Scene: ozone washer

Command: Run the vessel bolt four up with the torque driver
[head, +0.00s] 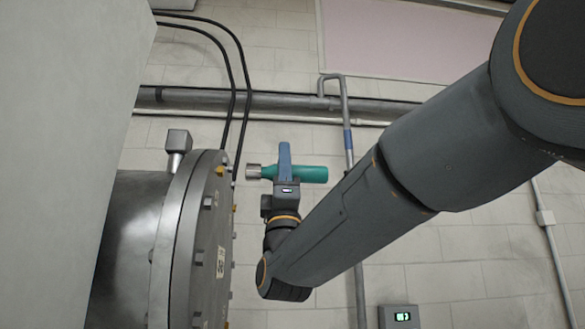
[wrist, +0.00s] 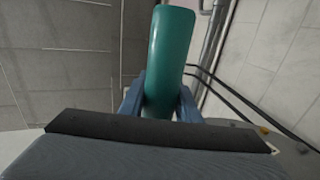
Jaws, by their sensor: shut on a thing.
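The torque driver (head: 312,174) is a teal cylinder with a grey metal socket end that points left in the head view. My gripper (head: 285,158) is shut around its body, and the driver lies about level. The wrist view shows the teal body (wrist: 168,60) between the two blue fingers of my gripper (wrist: 160,100). The vessel (head: 190,245) is a grey metal drum with a round flange lid left of the driver. Several bolts sit around its rim; one near the top (head: 220,171) looks yellow. The socket end is a little right of the rim, apart from it in the picture. I cannot tell which bolt is number four.
A grey pipe (head: 280,102) runs along the tiled wall, and a vertical pipe (head: 348,150) stands right of the driver. A small box with a green display (head: 399,317) is at the bottom. A pale panel (head: 130,60) fills the left.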

